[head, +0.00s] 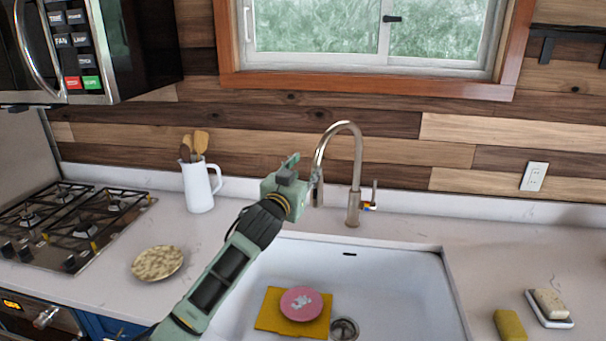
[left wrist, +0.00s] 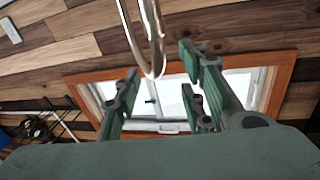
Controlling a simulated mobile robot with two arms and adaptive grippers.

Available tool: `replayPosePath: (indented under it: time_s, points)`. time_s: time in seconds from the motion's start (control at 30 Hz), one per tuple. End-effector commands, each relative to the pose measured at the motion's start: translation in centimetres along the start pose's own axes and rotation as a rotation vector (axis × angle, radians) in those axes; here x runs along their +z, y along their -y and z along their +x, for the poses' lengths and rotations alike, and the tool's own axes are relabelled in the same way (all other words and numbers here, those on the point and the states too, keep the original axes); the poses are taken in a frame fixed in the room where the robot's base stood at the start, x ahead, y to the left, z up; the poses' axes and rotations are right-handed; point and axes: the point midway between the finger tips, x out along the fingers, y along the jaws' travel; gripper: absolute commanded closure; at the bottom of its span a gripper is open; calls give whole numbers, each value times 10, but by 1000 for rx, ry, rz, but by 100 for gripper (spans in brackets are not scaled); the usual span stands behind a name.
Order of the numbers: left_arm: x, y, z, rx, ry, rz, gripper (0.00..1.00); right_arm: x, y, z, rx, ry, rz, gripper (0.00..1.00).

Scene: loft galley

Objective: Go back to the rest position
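My left gripper (head: 303,172) is raised over the back of the sink, beside the spout of the faucet (head: 358,165). The left wrist view shows my left gripper (left wrist: 160,80) with its green and dark fingers spread apart and nothing held between them. The faucet (left wrist: 157,25) comes down from the top of that view, in line with the gap between the fingers. I cannot tell whether they touch. My right gripper is in neither view.
The sink (head: 400,290) holds a yellow cloth (head: 268,316) with a pink dish (head: 301,303) on it. A white pitcher (head: 199,188) with utensils, a speckled plate (head: 157,263) and a stove (head: 70,225) are left. A yellow sponge (head: 509,325) and soap dish (head: 551,318) are right.

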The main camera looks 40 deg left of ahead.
Motion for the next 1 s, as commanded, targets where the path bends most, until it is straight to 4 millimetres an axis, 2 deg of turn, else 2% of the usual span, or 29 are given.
replayPosePath:
  time_s: [0.13,0.7,0.77,0.87,0.97,1.0]
  points:
    - [0,0,-6,0,-1,0,62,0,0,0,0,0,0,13]
    - [3,-2,-7,2,6,1,62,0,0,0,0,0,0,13]
    - [13,-7,-11,7,29,5,62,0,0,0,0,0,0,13]
    - [49,-26,-27,26,110,22,62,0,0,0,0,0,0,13]
    - [103,-53,-59,56,241,51,62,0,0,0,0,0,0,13]
    - [126,-65,-76,72,301,64,62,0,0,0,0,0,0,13]
